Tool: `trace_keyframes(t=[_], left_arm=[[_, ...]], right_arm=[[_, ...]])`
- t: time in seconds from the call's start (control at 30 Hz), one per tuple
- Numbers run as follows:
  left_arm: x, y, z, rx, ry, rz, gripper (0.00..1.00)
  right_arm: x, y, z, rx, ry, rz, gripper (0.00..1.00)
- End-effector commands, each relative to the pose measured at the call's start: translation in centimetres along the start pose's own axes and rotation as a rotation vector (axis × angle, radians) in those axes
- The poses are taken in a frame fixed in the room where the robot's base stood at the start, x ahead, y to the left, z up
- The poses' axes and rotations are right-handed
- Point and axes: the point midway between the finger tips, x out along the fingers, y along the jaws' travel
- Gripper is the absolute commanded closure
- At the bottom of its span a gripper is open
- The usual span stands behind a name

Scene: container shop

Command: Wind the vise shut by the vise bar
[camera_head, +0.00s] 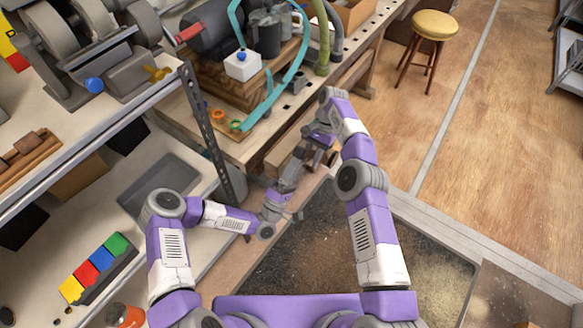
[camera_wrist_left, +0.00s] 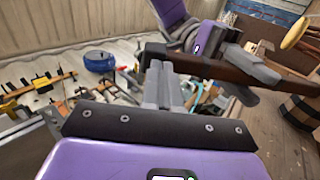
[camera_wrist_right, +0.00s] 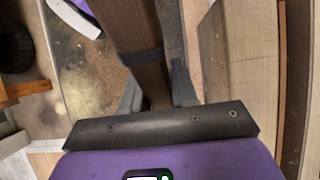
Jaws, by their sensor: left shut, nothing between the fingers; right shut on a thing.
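My right gripper (camera_head: 320,157) is at the front edge of the workbench, by the vise. In the right wrist view its fingers (camera_wrist_right: 156,85) stand on either side of a brown wooden length with a dark band (camera_wrist_right: 140,30), apparently the vise bar. It is shut on this. The left wrist view shows a dark brown wooden length (camera_wrist_left: 285,80) running to the right past the right arm. My left gripper (camera_head: 299,152) is shut and empty, close to the right one; its fingers (camera_wrist_left: 163,85) show in the left wrist view. The vise jaws are mostly hidden by my arms.
The workbench (camera_head: 232,150) carries a machine with a teal hose (camera_head: 262,110). A metal shelf post (camera_head: 205,130) stands left of my grippers. A shelf (camera_head: 100,120) with machines is at the left. A yellow stool (camera_head: 434,25) stands on open floor at the back right.

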Motion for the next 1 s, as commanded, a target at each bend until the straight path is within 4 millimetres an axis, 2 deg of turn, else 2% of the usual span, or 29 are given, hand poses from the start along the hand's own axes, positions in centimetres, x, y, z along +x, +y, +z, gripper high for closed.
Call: trace_keyframes(t=[0.03, 0.23, 0.47, 0.5, 0.6, 0.87, 1.0], left_arm=[[0.0, 0.0, 0.0, 0.000, 0.000, 0.000, 1.00], [1.9, 0.3, -0.1, 0.002, 0.000, 0.004, 1.00], [2.1, 0.4, -0.1, 0.002, 0.001, 0.006, 1.00], [2.1, 0.4, -0.1, 0.003, 0.001, 0.007, 1.00], [2.0, 0.4, -0.1, 0.002, 0.001, 0.006, 1.00], [1.8, 0.3, -0.1, 0.002, 0.001, 0.002, 1.00], [1.8, 0.3, 0.0, 0.001, 0.000, 0.001, 1.00]], right_arm=[[0.0, 0.5, -0.3, 0.008, 0.000, 0.011, 1.00], [0.1, 0.5, -0.2, 0.007, -0.001, 0.012, 1.00], [0.5, 0.4, -0.1, 0.004, -0.009, 0.018, 1.00], [0.5, 0.4, -0.1, 0.004, -0.009, 0.017, 0.67], [0.5, 0.3, -0.1, 0.003, -0.008, 0.015, 0.52], [0.2, 0.1, 0.0, 0.000, -0.002, 0.006, 0.51], [-0.9, 0.2, -0.9, -0.031, 0.032, -0.031, 0.51]])
